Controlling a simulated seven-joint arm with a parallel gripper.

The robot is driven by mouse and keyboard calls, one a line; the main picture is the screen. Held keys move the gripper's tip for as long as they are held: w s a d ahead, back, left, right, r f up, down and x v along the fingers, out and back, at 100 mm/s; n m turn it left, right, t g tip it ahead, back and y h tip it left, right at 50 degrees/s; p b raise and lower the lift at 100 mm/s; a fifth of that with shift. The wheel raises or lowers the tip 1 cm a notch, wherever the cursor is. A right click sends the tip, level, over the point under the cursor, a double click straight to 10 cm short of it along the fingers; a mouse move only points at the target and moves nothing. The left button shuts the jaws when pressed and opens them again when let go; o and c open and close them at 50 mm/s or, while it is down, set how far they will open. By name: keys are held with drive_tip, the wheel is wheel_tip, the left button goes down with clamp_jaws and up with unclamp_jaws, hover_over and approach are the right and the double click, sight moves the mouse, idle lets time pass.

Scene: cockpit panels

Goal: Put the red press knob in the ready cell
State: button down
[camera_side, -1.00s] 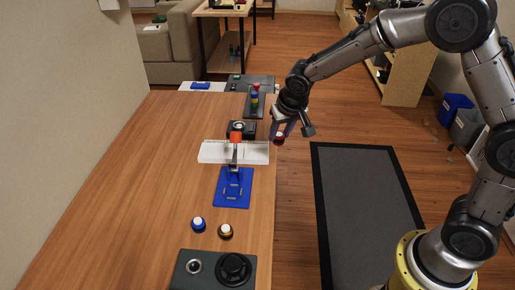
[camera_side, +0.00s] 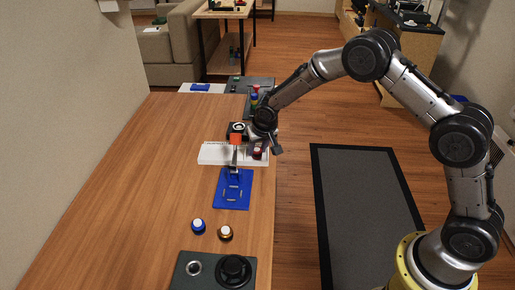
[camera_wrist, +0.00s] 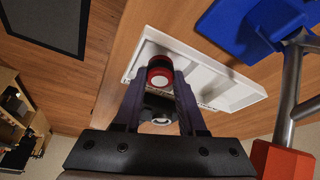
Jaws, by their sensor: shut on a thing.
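My gripper (camera_wrist: 160,92) is shut on the red press knob (camera_wrist: 160,72), a short round piece with a red ring and a pale face, held between the fingertips. In the side view the knob (camera_side: 258,150) shows small and dark below my gripper (camera_side: 262,142). The white tray with cells (camera_wrist: 208,78) lies behind the knob in the wrist view, and it also shows in the side view (camera_side: 215,153). The knob is over the tray's right end. I cannot tell whether it touches the tray. The cell labels are not readable.
A blue plate (camera_side: 232,200) with an upright red-topped lever (camera_side: 236,140) stands close to the tray. A blue knob (camera_side: 198,226) and a brown knob (camera_side: 225,232) stand nearer. A dark box (camera_side: 215,270) is in front. The table's left part is clear.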

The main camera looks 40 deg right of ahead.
drive_tip(key=shift+f, duration=0.15)
drive_tip(key=c, duration=0.8)
unclamp_jaws()
drive_tip(key=shift+o, duration=0.2)
